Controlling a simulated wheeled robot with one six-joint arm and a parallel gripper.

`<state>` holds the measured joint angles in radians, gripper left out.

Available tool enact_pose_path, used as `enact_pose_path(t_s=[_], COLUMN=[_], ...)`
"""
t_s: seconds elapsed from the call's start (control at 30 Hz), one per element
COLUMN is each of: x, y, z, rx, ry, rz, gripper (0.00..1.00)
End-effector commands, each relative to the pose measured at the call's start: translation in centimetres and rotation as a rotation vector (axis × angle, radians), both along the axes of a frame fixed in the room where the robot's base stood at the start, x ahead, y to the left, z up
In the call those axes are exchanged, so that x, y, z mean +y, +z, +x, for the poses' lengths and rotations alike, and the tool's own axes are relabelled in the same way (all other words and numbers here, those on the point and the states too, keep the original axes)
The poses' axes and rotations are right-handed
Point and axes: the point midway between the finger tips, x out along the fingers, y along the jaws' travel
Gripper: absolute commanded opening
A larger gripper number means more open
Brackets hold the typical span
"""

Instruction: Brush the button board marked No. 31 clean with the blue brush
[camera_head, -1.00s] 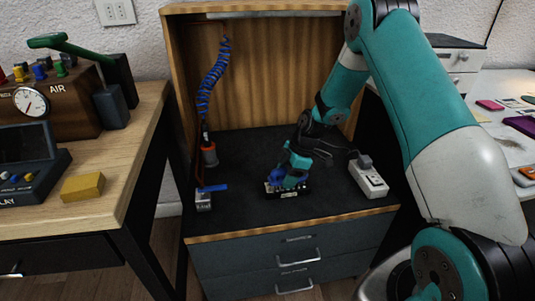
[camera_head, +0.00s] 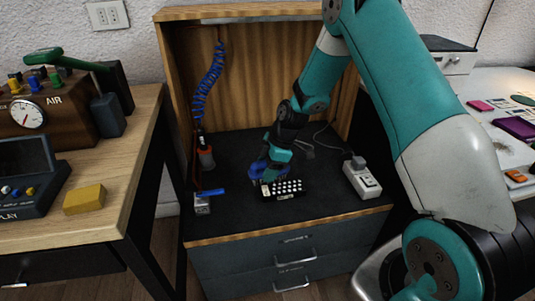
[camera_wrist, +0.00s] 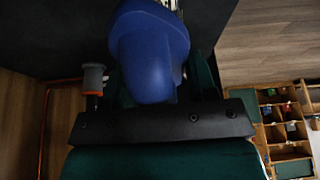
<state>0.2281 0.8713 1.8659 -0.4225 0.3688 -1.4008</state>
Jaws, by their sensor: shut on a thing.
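The button board (camera_head: 286,188), black with rows of white buttons, lies on the dark bench top in the head view. Its number is too small to read. My gripper (camera_head: 265,167) is shut on the blue brush (camera_head: 257,171), low at the board's left end. I cannot tell whether the bristles touch the board. In the wrist view the brush's rounded blue body (camera_wrist: 150,55) fills the space between the jaws and hides what lies beneath.
A small grey device with a blue bar (camera_head: 202,204) sits left of the board. A white switch box (camera_head: 362,180) with a cable is at right. An orange-and-grey tool (camera_head: 206,156) hangs from a coiled blue hose (camera_head: 208,85). Wooden walls enclose the back.

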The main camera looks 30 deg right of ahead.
Motion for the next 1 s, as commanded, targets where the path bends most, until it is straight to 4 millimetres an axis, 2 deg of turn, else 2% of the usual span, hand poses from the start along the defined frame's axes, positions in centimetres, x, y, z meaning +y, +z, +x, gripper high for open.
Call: enact_pose_path(t_s=[0.03,0.33,1.0], x=[0.1,0.8,1.0], y=[0.9,3.2,3.1], z=[0.0,0.1,0.1], rx=[-0.001,0.000,0.001], ry=[0.003,0.013,-0.017], rz=[0.000,0.000,0.000], gripper=[0.27,0.27,0.27])
